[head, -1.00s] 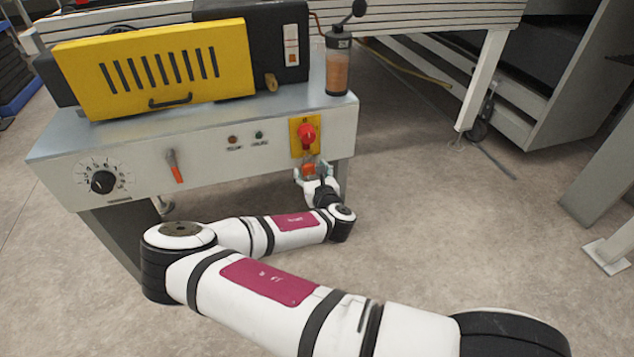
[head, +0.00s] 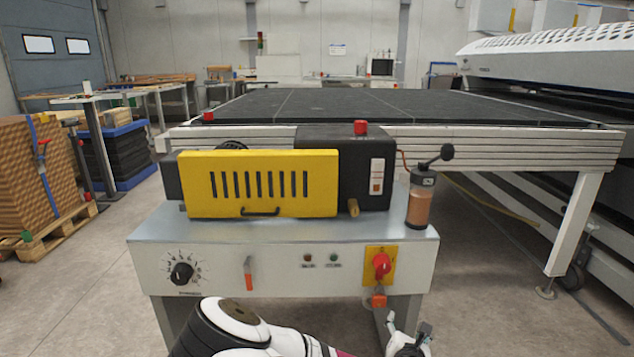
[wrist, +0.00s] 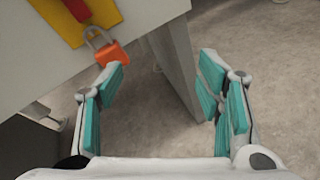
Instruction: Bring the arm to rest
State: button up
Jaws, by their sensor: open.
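My gripper (head: 408,338) is at the lower right of the head view, in front of the roller coater (head: 285,267) and just below its red switch (head: 381,265). In the wrist view my gripper (wrist: 165,95) is open, its teal finger pads apart with nothing between them. An orange padlock (wrist: 111,52) hangs at the yellow switch plate (wrist: 95,12), beyond the left finger and apart from it. The padlock also shows below the switch in the head view (head: 379,300). My arm's folded links cross the bottom of the head view, mostly cut off.
The coater carries a yellow slotted cover (head: 258,184) and a bottle with a crank (head: 420,200). A large dark-topped table (head: 370,105) stands behind. Stacked boards on a pallet (head: 28,180) are at left. Bare floor (head: 480,300) lies to the right.

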jog(key=s+m+g, duration=0.7)
jog(key=m, duration=0.6)
jog(key=s+a+r+m+g+y, duration=0.25)
jog(key=s+r+m, duration=0.25)
jog(key=s+r, duration=0.3)
jog(key=s+a+r+m+g+y, duration=0.25)
jog(key=s+a+r+m, duration=0.2)
jog(key=r, duration=0.55)
jog(key=s+d+r+m, duration=0.1)
jog(key=s+r+m, duration=0.1)
jog(key=s+r, duration=0.35)
jog(key=s+d+r+m+g, duration=0.1)
jog(key=s+r+m, duration=0.15)
jog(key=s, duration=0.65)
jog(key=s+d+r+m, duration=0.15)
jog(key=s+r, duration=0.25)
jog(key=s, duration=0.4)
notch_tip(320, 180, up, 31)
jog(key=t+p, duration=0.3)
jog(key=p, duration=2.6)
jog(key=shift+a+r+t+h, duration=0.15)
jog(key=shift+a+t+h, duration=0.15)
jog(key=shift+h, duration=0.1)
